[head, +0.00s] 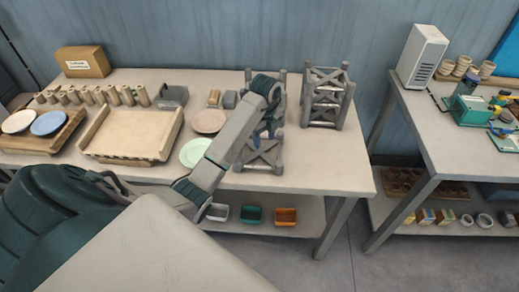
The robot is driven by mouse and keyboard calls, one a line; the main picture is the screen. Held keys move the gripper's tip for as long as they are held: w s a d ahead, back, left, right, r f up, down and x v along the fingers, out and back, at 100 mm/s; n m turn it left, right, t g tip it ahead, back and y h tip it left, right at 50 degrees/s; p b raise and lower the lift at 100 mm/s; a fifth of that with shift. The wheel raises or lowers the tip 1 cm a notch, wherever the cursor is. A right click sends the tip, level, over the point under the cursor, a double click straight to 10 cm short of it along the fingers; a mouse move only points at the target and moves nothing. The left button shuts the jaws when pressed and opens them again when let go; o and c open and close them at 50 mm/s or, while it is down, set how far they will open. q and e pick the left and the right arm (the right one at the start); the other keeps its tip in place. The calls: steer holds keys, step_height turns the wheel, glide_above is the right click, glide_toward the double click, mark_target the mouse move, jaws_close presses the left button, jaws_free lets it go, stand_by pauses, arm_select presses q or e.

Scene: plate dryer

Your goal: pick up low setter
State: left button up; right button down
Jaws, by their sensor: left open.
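A grey lattice frame (265,160), which looks like a low setter, stands near the front edge of the table, right of the green plate. My left arm reaches over it from the left and hides part of it. My left gripper (268,131) points down at this frame and is open; its fingertips are hard to make out, and I cannot tell whether they touch the frame. A second grey lattice frame (327,97) stands upright further right, clear of my arm. My right gripper is not in view.
A green plate (194,152) and a pink plate (208,121) lie left of the frame. A wooden tray (130,133), several posts and a cardboard box (82,62) are further left. The table's right front is clear. Small bins (252,215) sit on the lower shelf.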

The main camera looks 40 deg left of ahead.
arm_select(q)
steer(key=b, duration=0.3)
glide_above(264, 155)
step_height(264, 155, down, 4)
steer(key=shift+s+d+f, duration=0.1)
steer(key=shift+s+f, duration=0.05)
steer(key=shift+f, duration=0.05)
steer(key=shift+f+b, duration=0.55)
steer(key=shift+b, duration=0.05)
steer(key=shift+f+p, duration=0.2)
steer(key=shift+p, duration=0.8)
step_height(264, 155, down, 2)
steer(key=shift+f, duration=0.35)
jaws_close()
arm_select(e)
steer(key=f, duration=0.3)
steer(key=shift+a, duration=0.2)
